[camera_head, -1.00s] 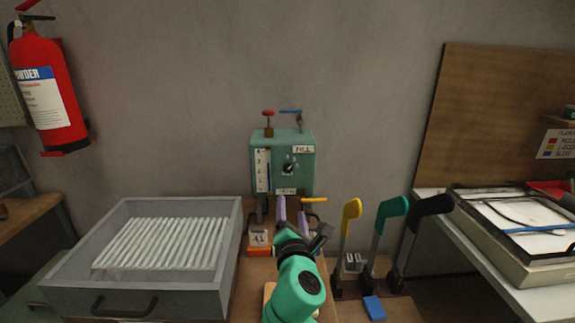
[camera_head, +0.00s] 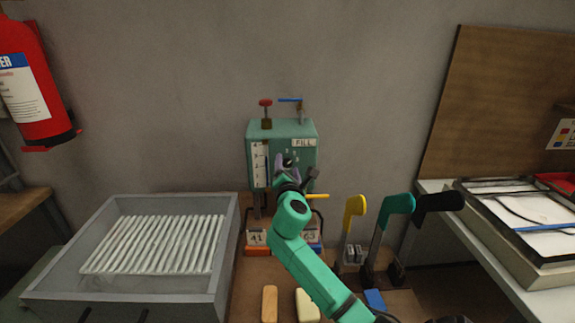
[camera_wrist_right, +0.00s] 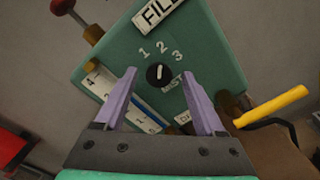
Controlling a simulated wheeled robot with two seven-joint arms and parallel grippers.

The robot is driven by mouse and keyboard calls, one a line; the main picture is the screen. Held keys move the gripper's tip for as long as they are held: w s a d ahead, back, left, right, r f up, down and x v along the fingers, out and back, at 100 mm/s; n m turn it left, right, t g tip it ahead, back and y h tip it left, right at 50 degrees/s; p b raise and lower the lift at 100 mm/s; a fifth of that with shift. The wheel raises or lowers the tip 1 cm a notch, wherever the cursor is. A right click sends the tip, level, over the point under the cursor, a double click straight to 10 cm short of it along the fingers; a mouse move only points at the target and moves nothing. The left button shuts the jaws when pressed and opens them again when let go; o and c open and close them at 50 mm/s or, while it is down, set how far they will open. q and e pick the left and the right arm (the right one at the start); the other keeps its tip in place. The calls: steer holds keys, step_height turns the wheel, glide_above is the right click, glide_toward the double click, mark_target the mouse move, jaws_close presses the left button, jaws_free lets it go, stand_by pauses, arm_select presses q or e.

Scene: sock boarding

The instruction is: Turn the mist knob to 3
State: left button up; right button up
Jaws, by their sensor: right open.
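The mist knob (camera_wrist_right: 158,76) is a small black dial with a white mark on the green machine's face. The numbers 1, 2 and 3 arc above it, and the label partly seen below it seems to read MIST. The white mark looks to point up, roughly toward 2, but it is small. My right gripper (camera_wrist_right: 158,72) is open, its purple fingers on either side of the knob and apart from it in the picture; contact cannot be told. In the head view my right gripper (camera_head: 288,167) is in front of the green machine (camera_head: 254,136) and hides the knob. My left gripper is not in view.
A yellow lever (camera_wrist_right: 272,106) sticks out right of the fingers. Red (camera_head: 265,102) and blue (camera_head: 290,99) valve handles top the machine. A grey tray (camera_head: 130,308) of white rods is at left; yellow, teal and black boards (camera_head: 396,204) stand at right.

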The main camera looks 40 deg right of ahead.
steer(key=shift+w+d+r, duration=0.1)
steer(key=shift+w+d, duration=0.05)
steer(key=shift+w, duration=0.05)
jaws_close()
steer(key=shift+m, duration=0.4)
steer(key=m+b, duration=0.1)
steer(key=m, duration=0.2)
steer(key=shift+f, duration=0.2)
steer(key=m+b, duration=0.1)
steer(key=m, duration=0.4)
steer(key=shift+b, duration=0.4)
